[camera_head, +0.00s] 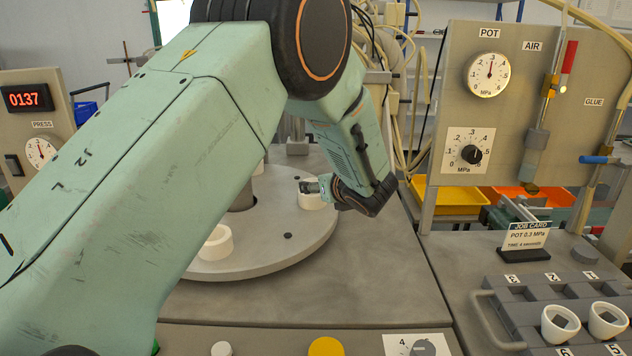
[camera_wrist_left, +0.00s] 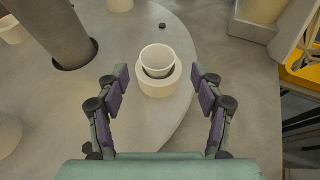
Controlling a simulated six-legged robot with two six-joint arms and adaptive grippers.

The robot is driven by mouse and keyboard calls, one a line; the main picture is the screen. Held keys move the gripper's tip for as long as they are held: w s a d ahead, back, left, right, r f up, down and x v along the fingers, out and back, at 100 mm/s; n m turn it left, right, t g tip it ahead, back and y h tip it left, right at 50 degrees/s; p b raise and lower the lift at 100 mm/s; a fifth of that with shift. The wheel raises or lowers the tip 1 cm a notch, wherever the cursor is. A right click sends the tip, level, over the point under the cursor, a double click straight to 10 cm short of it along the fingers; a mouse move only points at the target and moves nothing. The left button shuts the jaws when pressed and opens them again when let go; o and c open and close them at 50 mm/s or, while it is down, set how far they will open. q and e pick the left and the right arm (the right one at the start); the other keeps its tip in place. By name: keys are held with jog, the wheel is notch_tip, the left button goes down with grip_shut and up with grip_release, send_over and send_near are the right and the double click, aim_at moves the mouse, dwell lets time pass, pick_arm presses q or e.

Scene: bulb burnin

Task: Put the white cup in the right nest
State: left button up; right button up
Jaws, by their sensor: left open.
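A white cup (camera_wrist_left: 157,57) sits upright in a white ring-shaped nest (camera_wrist_left: 158,85) near the rim of the round grey turntable (camera_wrist_left: 185,125). My left gripper (camera_wrist_left: 160,77) is open, with one finger on each side of the cup and nest and gaps between. In the head view, my left gripper (camera_head: 322,190) is at the right part of the turntable (camera_head: 270,262), partly covering a white nest (camera_head: 311,200). Another white nest (camera_head: 216,243) stands at the turntable's front left, partly behind my left arm. My right gripper is not in view.
A grey tray (camera_head: 520,318) at the front right holds white pieces (camera_head: 560,323) with dark square insides. A job card (camera_head: 527,237) stands behind it. The gauge panel (camera_head: 520,110) rises at the right. A dark post (camera_wrist_left: 55,35) stands on the turntable.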

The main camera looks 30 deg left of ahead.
pick_arm(q)
jog(key=v, duration=0.7)
jog(key=shift+p, duration=0.35)
jog(key=shift+s, duration=0.15)
jog(key=shift+d, duration=0.1)
